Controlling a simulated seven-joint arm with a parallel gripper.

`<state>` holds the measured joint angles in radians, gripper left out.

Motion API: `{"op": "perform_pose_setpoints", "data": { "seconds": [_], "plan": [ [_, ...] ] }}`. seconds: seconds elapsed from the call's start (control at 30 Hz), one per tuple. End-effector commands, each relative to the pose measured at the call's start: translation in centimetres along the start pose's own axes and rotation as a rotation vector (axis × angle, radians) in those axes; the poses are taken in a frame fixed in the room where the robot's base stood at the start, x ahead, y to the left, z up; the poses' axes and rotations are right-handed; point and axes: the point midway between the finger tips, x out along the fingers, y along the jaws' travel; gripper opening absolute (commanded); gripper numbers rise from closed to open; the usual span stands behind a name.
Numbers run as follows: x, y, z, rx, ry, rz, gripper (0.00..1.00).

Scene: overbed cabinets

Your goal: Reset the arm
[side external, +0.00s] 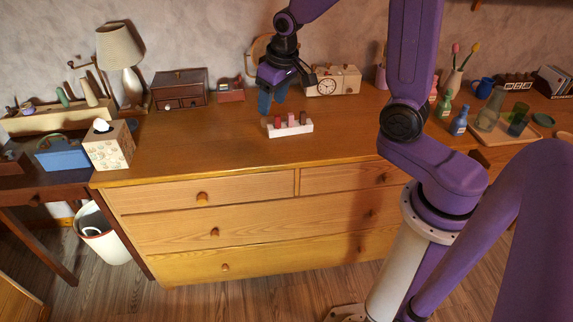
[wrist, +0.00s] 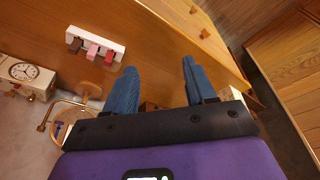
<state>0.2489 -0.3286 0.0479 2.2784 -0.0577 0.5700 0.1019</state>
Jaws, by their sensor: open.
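My gripper (side external: 271,97) has two blue fingers and hangs above the wooden dresser top, a little behind and left of a small white holder. In the wrist view my gripper (wrist: 156,88) has its fingers spread apart with nothing between them. The white holder (side external: 290,130) carries a few small red, pink and brown items upright; it also shows in the wrist view (wrist: 118,49), to the left of the fingers and apart from them.
A cream clock box (side external: 343,82), a small red-brown box (side external: 231,93) and a wooden drawer box (side external: 181,89) stand along the back. A lamp (side external: 119,47) and tissue box (side external: 108,147) are at left. Bottles (side external: 459,121) and a tray (side external: 480,133) are at right. The dresser's front left (side external: 185,160) is clear.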

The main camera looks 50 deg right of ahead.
Motion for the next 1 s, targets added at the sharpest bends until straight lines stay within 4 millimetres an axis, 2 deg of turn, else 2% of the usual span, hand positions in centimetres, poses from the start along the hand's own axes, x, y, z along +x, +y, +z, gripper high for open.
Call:
{"op": "perform_pose_setpoints", "data": {
  "seconds": [0.2, 0.5, 0.73, 1.0],
  "plan": [
    [-1.4, -3.4, 3.0, -0.181, -0.033, -0.042, 0.55],
    [-3.4, -6.6, 8.4, -0.426, -0.078, -0.089, 0.55],
    [-5.0, -8.0, 13.3, -0.618, -0.113, -0.120, 0.55],
    [-6.8, -8.3, 19.4, -0.844, -0.150, -0.148, 0.55]
  ]
}}
